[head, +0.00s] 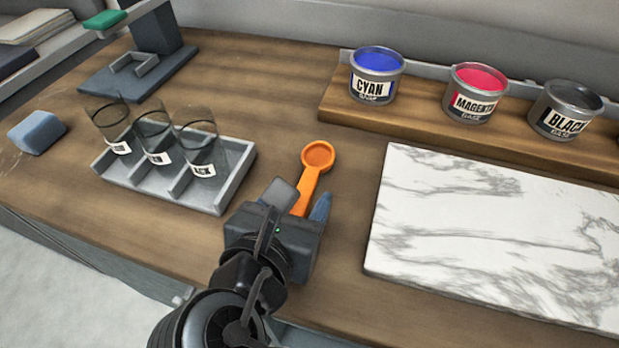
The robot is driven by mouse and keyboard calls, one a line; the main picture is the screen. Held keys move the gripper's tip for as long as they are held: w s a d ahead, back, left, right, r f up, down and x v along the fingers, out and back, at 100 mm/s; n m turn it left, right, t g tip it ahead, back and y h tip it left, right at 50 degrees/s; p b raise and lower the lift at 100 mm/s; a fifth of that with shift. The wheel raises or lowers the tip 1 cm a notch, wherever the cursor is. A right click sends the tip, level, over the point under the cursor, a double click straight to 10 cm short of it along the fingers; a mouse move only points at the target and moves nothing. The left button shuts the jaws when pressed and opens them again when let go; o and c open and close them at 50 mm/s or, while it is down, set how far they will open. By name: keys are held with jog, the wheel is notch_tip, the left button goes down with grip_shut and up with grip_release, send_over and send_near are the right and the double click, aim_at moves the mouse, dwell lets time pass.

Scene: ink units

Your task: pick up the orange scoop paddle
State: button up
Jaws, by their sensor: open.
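The orange scoop paddle (317,156) lies on the wooden worktop between the glass tray and the marble slab. Its round bowl end points away from me and its handle runs back toward my gripper. My gripper (302,203) is open, with one finger to the left of the handle and one to the right. The near end of the handle is hidden behind the gripper body. I cannot tell how high the fingers are above the worktop.
A grey tray (221,199) with three labelled glasses stands to the left. A marble slab (490,230) lies to the right. Cyan (376,88), magenta (474,105) and black (565,122) tins stand on a wooden riser behind. A blue block (37,132) sits far left.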

jog(key=shift+w+d+f, duration=0.1)
jog(key=shift+w, duration=0.15)
jog(key=shift+c, duration=0.3)
grip_shut()
